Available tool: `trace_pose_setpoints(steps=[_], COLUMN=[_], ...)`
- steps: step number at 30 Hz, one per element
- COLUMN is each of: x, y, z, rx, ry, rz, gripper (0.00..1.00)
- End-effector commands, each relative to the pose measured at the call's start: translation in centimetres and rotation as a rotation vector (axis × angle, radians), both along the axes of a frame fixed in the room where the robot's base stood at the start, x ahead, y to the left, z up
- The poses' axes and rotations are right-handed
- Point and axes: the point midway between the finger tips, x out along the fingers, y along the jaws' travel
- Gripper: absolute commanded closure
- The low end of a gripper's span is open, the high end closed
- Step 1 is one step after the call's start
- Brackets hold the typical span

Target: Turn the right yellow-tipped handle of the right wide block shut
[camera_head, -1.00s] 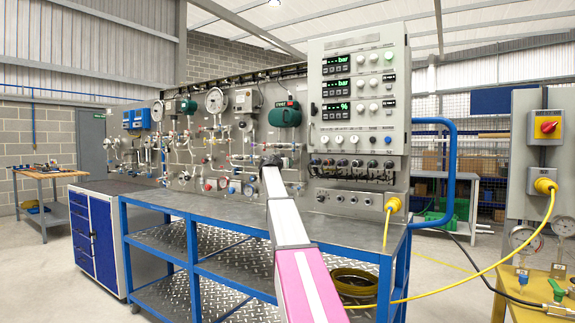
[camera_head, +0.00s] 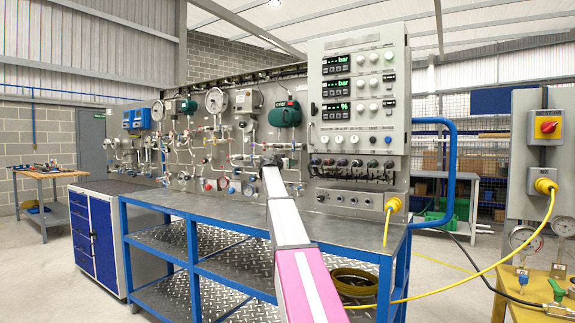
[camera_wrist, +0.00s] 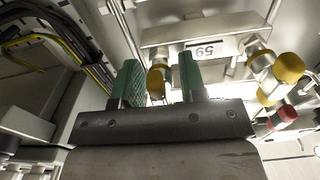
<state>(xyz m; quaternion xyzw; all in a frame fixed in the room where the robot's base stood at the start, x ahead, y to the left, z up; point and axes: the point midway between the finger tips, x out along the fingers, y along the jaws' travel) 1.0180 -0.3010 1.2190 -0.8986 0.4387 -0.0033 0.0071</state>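In the wrist view a wide metal block (camera_wrist: 208,46) carries a label that reads "59" in the picture. A yellow-tipped handle (camera_wrist: 158,83) below the block's left end shows between the green fingers of my gripper (camera_wrist: 160,66), nearer the left finger. The fingers are apart; I cannot tell whether one touches the handle. Two more yellow tips (camera_wrist: 290,67) are at the block's right end. In the head view my gripper (camera_head: 271,160) is small and dark at the panel, and hides the fittings behind it.
A red-tipped fitting (camera_wrist: 283,116) lies right of my gripper in the wrist view. Black and yellow cables (camera_wrist: 60,45) run at upper left. In the head view the grey control cabinet (camera_head: 358,95) stands right of my gripper, above the blue-framed bench (camera_head: 205,205).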

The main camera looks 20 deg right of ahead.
Motion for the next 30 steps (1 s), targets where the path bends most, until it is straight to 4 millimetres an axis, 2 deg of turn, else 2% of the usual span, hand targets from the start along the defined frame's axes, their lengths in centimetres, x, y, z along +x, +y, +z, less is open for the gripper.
trace_pose_setpoints(steps=[8, 24, 30], x=[-0.7, -6.2, -6.7], y=[0.7, 7.6, 8.6], z=[0.0, 0.0, 0.0], rx=[0.000, -0.001, 0.000], ry=[0.000, -0.001, 0.000], rz=[0.000, 0.000, 0.000], gripper=[0.62, 0.62, 0.62])
